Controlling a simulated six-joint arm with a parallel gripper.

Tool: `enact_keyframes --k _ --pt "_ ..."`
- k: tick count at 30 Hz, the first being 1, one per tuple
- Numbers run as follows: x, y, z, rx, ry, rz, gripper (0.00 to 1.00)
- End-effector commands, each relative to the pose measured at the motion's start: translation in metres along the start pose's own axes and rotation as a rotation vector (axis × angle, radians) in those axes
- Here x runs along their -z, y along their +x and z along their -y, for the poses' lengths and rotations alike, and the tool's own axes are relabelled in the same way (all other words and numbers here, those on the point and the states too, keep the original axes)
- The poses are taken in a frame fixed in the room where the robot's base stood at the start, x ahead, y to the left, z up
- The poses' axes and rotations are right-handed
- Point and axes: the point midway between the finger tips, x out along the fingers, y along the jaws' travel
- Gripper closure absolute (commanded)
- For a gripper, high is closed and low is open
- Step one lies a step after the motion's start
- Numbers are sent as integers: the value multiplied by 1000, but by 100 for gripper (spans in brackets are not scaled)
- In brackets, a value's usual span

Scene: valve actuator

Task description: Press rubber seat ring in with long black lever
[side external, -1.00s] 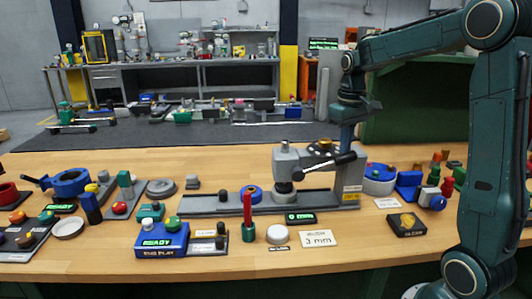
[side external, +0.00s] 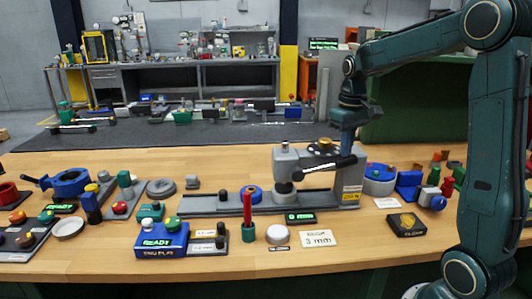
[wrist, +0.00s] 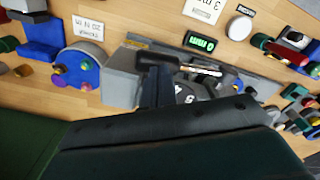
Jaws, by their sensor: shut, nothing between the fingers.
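The grey press (side external: 290,163) stands on a long grey base on the bench. Its long black lever (side external: 335,163) points right and lies nearly level; it also shows in the wrist view (wrist: 152,58). My gripper (side external: 346,151) is shut and empty, with its fingertips at the outer part of the lever. In the wrist view the gripper (wrist: 158,82) is right against the lever; whether they touch is unclear. The press ram (side external: 284,187) is above the base. A blue ring-shaped part (side external: 250,194) sits left of it. I cannot make out the rubber seat ring.
A lit green display (side external: 300,217) is in front of the press, seemingly reading 0 mm. A red-handled tool (side external: 247,208), a white disc (side external: 277,234) and a 3 mm card (side external: 318,238) stand in front. A blue fixture (side external: 380,178) is close on the right.

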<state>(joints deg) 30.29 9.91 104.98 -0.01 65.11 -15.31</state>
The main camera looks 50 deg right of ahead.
Motion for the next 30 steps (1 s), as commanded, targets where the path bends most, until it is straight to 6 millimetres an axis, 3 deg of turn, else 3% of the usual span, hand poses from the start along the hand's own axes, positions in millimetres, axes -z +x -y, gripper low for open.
enact_keyframes --k 30 --pt "-2 16 -3 1 0 2 100"
